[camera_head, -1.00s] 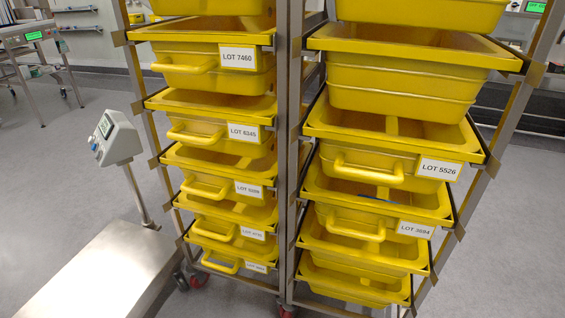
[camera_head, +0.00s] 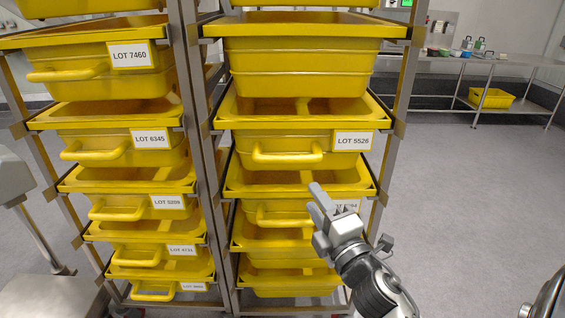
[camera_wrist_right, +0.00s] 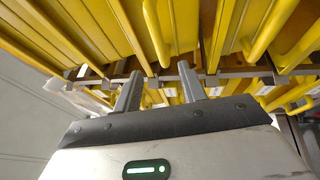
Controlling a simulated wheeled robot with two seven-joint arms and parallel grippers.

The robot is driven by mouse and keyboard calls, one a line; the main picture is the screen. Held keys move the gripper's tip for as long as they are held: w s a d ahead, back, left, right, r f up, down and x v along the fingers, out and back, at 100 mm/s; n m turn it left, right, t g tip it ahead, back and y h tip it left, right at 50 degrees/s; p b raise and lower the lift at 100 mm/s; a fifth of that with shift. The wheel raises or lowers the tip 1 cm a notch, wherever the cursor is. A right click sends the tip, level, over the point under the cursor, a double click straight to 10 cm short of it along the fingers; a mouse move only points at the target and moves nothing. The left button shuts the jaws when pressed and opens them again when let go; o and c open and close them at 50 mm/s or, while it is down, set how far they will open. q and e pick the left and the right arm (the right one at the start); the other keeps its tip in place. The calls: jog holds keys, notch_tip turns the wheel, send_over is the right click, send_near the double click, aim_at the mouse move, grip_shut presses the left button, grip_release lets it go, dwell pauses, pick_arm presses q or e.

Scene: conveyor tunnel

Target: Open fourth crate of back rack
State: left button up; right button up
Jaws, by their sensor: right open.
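Two metal racks of yellow crates stand side by side in the head view. I cannot tell which one is the back rack. The left rack holds crates labelled LOT 7460 (camera_head: 95,65), LOT 6345 (camera_head: 100,148), LOT 5209 (camera_head: 110,205) and more below. The right rack has a crate without a visible label (camera_head: 300,65), then LOT 5526 (camera_head: 245,140), and a lower crate (camera_head: 265,205) whose label is partly hidden. My right gripper (camera_head: 318,200) is open and empty in front of that lower crate. The right wrist view shows its two fingers (camera_wrist_right: 160,88) apart below crate handles.
A steel table (camera_head: 500,60) with small items stands at the back right, with a yellow bin (camera_head: 491,98) on its lower shelf. A scale (camera_head: 55,297) stands at the lower left. The floor (camera_head: 465,190) right of the racks is clear.

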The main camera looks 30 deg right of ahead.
aim_at(289, 162)
jog(key=p+x, duration=0.2)
jog(key=x, duration=1.3)
jog(key=shift+w, duration=0.35)
grip_shut()
